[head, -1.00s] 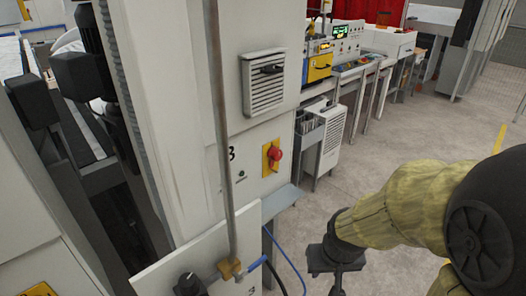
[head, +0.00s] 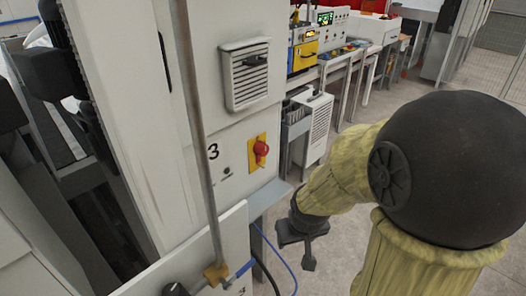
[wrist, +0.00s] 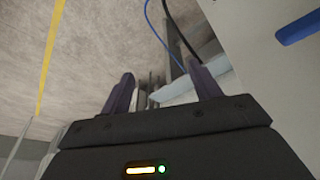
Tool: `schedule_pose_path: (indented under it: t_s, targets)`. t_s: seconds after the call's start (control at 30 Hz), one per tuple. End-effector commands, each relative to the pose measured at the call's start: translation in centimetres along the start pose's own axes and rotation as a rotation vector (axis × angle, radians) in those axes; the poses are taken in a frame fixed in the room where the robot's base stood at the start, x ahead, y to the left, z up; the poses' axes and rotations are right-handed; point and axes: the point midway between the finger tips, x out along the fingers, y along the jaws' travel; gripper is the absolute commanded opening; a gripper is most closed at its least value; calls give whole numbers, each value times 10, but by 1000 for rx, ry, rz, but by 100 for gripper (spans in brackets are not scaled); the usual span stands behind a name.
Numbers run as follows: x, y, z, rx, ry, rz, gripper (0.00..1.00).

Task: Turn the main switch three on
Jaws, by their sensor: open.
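The red rotary switch (head: 261,148) sits on a yellow plate on the white cabinet, right of a black "3". Which way its knob is turned is too small to tell. My gripper (head: 308,258) hangs lower and to the right of the switch, apart from the cabinet. In the wrist view, the two dark fingers (wrist: 163,80) are spread with nothing held between them. The switch does not show in the wrist view.
A vertical pipe with a brass valve (head: 216,274) and blue handle (head: 243,269) stands before the cabinet. A grey ledge (head: 268,197) juts out below the switch. A blue hose (head: 280,258) hangs near my gripper. Open floor (head: 335,262) lies right of it.

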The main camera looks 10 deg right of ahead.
Motion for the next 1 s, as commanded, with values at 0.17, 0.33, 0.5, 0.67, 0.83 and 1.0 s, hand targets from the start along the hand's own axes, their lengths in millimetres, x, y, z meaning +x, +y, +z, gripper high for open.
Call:
schedule_pose_path:
  t_s: [0.17,0.33,0.5,0.67,0.83,1.0]
  targets:
    - [42,30,-65,-151,170,18,63]
    - [80,44,-130,-311,398,-47,63]
    - [102,55,-179,-419,666,-162,63]
    - [100,73,-207,-474,960,-279,63]
    - [82,95,-214,-498,1220,-359,63]
    - [72,102,-214,-511,1310,-384,63]
